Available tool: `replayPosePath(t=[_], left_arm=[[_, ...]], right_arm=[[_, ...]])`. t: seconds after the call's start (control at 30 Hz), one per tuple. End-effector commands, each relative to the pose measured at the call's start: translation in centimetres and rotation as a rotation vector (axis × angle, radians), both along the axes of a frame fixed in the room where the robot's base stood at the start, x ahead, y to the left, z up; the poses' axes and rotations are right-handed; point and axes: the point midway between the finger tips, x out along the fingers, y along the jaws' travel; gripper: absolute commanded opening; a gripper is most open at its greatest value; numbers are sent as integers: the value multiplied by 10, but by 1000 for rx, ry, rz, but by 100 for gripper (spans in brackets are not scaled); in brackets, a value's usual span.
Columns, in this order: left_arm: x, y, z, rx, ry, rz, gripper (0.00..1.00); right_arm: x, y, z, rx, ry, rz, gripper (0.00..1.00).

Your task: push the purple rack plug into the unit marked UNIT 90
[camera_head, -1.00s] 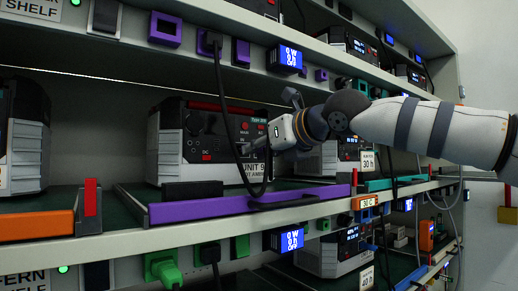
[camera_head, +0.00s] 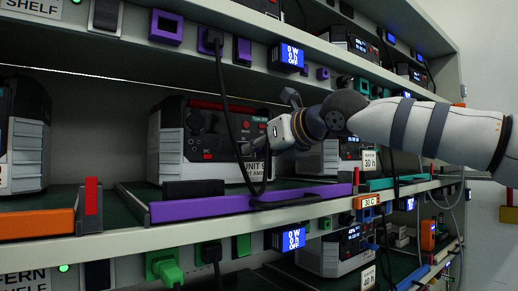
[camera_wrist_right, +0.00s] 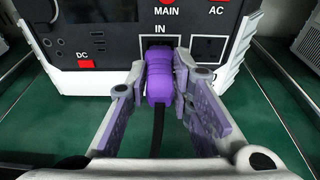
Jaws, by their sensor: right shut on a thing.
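The purple rack plug (camera_wrist_right: 159,78) is between the fingers of my right gripper (camera_wrist_right: 160,92), which is shut on it. Its front end is at the socket marked IN on the unit (camera_wrist_right: 90,25); how deep it sits I cannot tell. A black cable trails from the plug's back. In the head view my right gripper (camera_head: 252,146) is at the right part of the unit's front. The unit (camera_head: 172,160) is a white and black box whose label reads UNIT 9, the rest hidden behind the cable (camera_head: 235,140). My left gripper is not in view.
The unit stands on a green shelf mat behind a purple front rail (camera_head: 240,203). An empty outlet (camera_wrist_right: 208,48) is right of IN. A red upright tab (camera_head: 91,197) and an orange rail (camera_head: 38,223) are at left. Another unit (camera_head: 335,157) stands to the right.

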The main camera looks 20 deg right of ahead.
Motion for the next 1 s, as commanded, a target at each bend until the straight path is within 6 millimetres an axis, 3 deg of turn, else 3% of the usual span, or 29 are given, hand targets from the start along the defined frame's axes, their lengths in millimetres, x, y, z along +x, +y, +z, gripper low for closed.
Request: replayPosePath(t=[1.0], left_arm=[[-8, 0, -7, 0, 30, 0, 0]], right_arm=[[20, 7, -2, -1, 2, 0, 0]])
